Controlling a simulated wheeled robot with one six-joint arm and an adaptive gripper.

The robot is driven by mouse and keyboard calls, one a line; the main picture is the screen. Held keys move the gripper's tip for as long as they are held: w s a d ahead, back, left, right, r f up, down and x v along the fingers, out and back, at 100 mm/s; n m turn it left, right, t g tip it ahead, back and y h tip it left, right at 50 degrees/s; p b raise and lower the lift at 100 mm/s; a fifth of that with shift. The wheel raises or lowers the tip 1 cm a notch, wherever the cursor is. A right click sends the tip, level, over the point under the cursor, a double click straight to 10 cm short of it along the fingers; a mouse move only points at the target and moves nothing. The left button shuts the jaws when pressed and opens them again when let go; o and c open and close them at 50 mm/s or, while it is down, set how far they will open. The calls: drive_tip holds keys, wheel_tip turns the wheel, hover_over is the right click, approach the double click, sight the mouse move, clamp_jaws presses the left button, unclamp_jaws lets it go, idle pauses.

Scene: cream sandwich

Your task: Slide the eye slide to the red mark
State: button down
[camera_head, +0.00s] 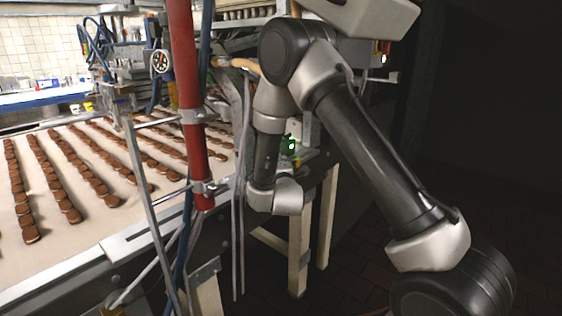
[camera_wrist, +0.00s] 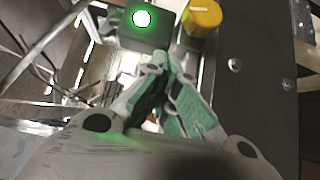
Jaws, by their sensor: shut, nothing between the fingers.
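In the wrist view, my gripper (camera_wrist: 160,68) is shut and empty, its green-padded fingers meeting near the picture's middle. Just beyond the fingertips is a dark box (camera_wrist: 122,33) with a glowing green light (camera_wrist: 142,18). A yellow knob (camera_wrist: 203,15) sits to its right. I cannot tell whether this box belongs to the eye slide, or whether the fingers touch it. I cannot make out a red mark on it. In the head view, the green light (camera_head: 291,147) shows beside my arm, and my fingers are hidden.
A conveyor belt (camera_head: 95,225) carries rows of brown round biscuits at left. A red upright pole (camera_head: 187,100) and metal rods stand before the machine. Pale legs (camera_head: 300,250) stand below. The right side is dark and looks open. In the wrist view, a dark panel (camera_wrist: 255,95) lies right of the fingers.

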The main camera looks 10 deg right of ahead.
drive_tip(key=shift+w+d, duration=0.1)
drive_tip(key=shift+d, duration=0.05)
drive_tip(key=shift+w+d, duration=0.4)
drive_tip(key=shift+d, duration=0.15)
